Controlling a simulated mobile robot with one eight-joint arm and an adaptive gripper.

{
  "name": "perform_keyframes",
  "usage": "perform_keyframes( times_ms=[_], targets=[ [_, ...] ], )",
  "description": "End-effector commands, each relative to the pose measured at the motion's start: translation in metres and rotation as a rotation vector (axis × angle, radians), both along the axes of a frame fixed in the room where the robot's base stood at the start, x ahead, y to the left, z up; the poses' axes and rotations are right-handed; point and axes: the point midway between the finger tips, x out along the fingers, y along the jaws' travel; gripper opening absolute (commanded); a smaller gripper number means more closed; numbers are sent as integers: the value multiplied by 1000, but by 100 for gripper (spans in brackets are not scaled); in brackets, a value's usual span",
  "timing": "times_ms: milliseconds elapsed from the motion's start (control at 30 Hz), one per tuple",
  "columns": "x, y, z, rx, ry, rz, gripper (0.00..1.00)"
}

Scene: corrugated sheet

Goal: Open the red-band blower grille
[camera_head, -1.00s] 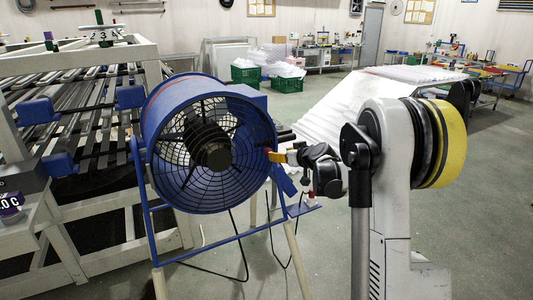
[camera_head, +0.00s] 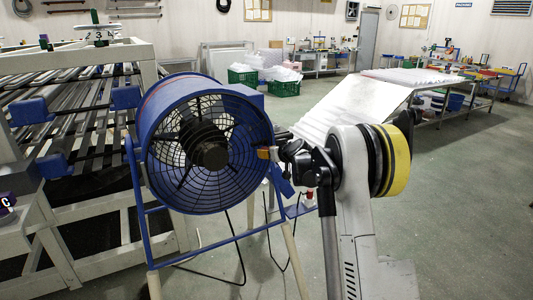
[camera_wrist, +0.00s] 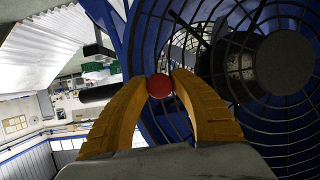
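The blue drum blower (camera_head: 153,140) stands on a blue tube frame in the head view, with a thin reddish band near its back rim. Its round dark wire grille (camera_head: 210,155) with a black hub covers the front; I see no clear gap at its edge. My gripper (camera_head: 264,153) is at the grille's right edge. In the wrist view, the yellow fingers of my gripper (camera_wrist: 160,80) close on both sides of a round red knob (camera_wrist: 160,87) at the rim. The grille (camera_wrist: 250,80) fills the right there. The knob's mounting is hidden.
A white rack with bars (camera_head: 70,120) stands close on the left. A white sheet on a table (camera_head: 345,105) lies behind my arm. A small stand with a red button (camera_head: 309,194) is below my gripper. Cables hang under the blower. Floor at right is clear.

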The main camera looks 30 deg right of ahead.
Motion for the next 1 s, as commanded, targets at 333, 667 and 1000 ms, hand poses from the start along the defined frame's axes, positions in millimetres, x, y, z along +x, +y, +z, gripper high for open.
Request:
perform_keyframes(
  times_ms=[333,667,1000],
  targets=[
    [-1,0,0,0,0,-1,0],
    [-40,5,0,-2,1,-81,0],
    [-159,38,0,0,2,-133,0]
  ],
)
